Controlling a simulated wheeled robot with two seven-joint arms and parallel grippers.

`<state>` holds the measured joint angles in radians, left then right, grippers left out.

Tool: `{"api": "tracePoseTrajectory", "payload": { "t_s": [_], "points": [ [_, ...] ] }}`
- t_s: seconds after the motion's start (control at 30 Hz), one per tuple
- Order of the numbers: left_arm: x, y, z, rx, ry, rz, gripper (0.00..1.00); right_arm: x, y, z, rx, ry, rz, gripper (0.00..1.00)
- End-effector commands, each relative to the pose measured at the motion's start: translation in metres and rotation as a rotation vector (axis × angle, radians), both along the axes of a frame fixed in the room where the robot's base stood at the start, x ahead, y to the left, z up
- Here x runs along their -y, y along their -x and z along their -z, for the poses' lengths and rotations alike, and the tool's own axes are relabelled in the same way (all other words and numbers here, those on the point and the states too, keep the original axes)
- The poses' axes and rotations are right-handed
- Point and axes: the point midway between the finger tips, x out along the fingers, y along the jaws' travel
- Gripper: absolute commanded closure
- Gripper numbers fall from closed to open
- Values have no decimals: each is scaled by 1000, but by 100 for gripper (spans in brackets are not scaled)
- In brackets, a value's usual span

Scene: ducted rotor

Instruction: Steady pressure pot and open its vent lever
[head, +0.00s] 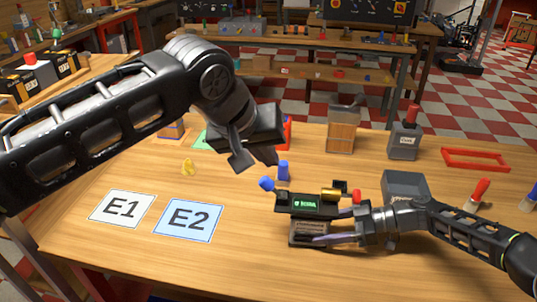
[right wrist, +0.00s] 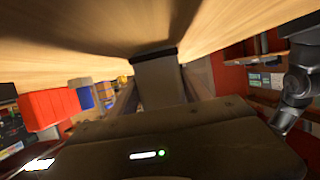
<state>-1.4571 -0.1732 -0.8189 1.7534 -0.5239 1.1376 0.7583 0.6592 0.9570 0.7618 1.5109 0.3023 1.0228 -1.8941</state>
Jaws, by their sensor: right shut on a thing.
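The pressure pot (head: 303,204) stands near the table's front edge in the head view. It is a dark, boxy unit with a green display, a brass-coloured part and a red knob at its right, and a grey lower body. A blue-tipped lever (head: 267,184) sticks up at its left. My right gripper (head: 316,239) comes in from the right and is shut on the pot's lower body. In the right wrist view a dark block (right wrist: 160,82) lies between the fingers. My left gripper (head: 256,161) hangs above and left of the lever, fingers apart, empty and not touching it.

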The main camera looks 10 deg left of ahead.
Motion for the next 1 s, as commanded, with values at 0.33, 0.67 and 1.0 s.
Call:
{"api": "tracePoseTrajectory", "payload": {
  "t_s": [0.33, 0.67, 1.0],
  "points": [
    [0, 0, 0, 0, 0, 0, 100, 0, 0, 1, -1, 2, -1, 80],
    [0, 0, 0, 0, 0, 0, 100, 0, 0, 1, -1, 1, -1, 29],
    [0, 0, 0, 0, 0, 0, 100, 0, 0, 0, 0, 0, 0, 19]
  ]
}}
